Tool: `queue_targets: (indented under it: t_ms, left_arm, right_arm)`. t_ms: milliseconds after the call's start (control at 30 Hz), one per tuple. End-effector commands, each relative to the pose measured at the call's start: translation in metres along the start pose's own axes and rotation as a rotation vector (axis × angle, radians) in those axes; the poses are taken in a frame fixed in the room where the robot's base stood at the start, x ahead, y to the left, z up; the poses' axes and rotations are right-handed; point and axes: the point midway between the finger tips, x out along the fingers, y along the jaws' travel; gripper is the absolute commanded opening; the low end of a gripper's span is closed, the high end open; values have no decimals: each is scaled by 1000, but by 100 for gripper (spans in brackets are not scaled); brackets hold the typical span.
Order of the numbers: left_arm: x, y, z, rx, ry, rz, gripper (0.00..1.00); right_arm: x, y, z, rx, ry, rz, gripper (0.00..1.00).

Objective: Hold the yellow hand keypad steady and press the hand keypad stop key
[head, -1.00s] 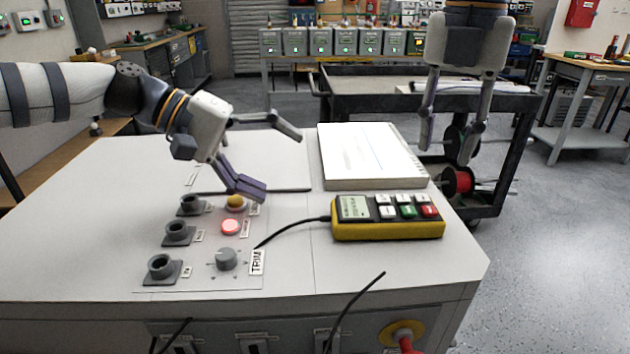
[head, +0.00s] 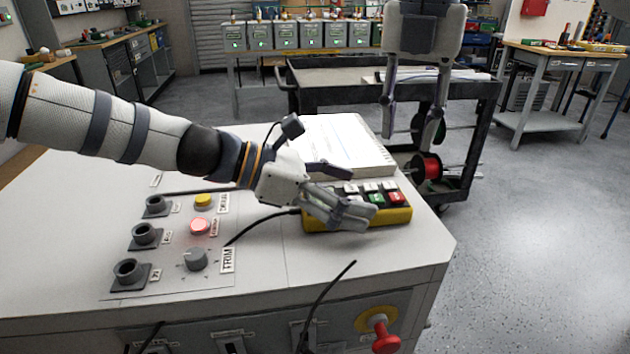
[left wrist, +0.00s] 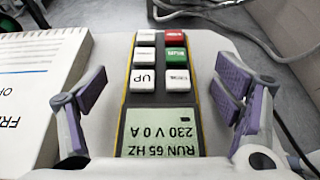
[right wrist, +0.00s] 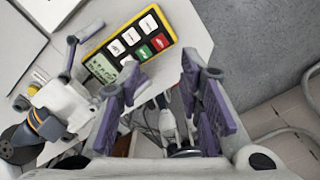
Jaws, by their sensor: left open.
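The yellow hand keypad (head: 389,216) lies on the grey cabinet top, with white, green and red keys. In the left wrist view its display (left wrist: 160,131) reads RUN 65 HZ, 230 V 0 A, and the red stop key (left wrist: 177,26) is at the far end. My left gripper (head: 338,192) is open, its fingers on either side of the keypad's display end, with gaps between. My right gripper (head: 413,128) hangs open and empty beyond the cabinet's right edge. The right wrist view shows the keypad's red key (right wrist: 160,41) beyond its open fingers.
A thick white book or binder (head: 345,150) lies behind the keypad. Left of it are a yellow button (head: 203,200), a lit red button (head: 199,226), the TRIM knob (head: 195,259) and sockets. A black cable (head: 262,225) runs from the keypad. A red emergency knob (head: 385,341) sticks out in front.

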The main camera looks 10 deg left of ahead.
Motion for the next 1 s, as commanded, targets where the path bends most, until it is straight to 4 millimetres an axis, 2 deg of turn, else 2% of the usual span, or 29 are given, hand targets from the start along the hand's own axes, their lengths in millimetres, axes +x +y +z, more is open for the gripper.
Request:
queue_targets:
  t_ms: [133, 367, 667, 800, 833, 1000]
  left_arm:
    - [11, 0, 0, 0, -1, -1, 83]
    - [12, 0, 0, 0, -1, 0, 83]
    - [11, 0, 0, 1, -1, -1, 18]
    - [11, 0, 0, 1, -1, -1, 16]
    - [11, 0, 0, 1, -1, -1, 16]
    - [11, 0, 0, 2, -1, -1, 16]
  right_arm:
    - [0, 0, 0, 0, 0, 0, 33]
    - [0, 0, 0, 0, 0, 0, 33]
    - [0, 0, 0, 0, 0, 0, 33]
    - [0, 0, 0, 0, 0, 0, 4]
    - [0, 0, 0, 0, 0, 0, 0]
    - [0, 0, 0, 0, 0, 0, 0]
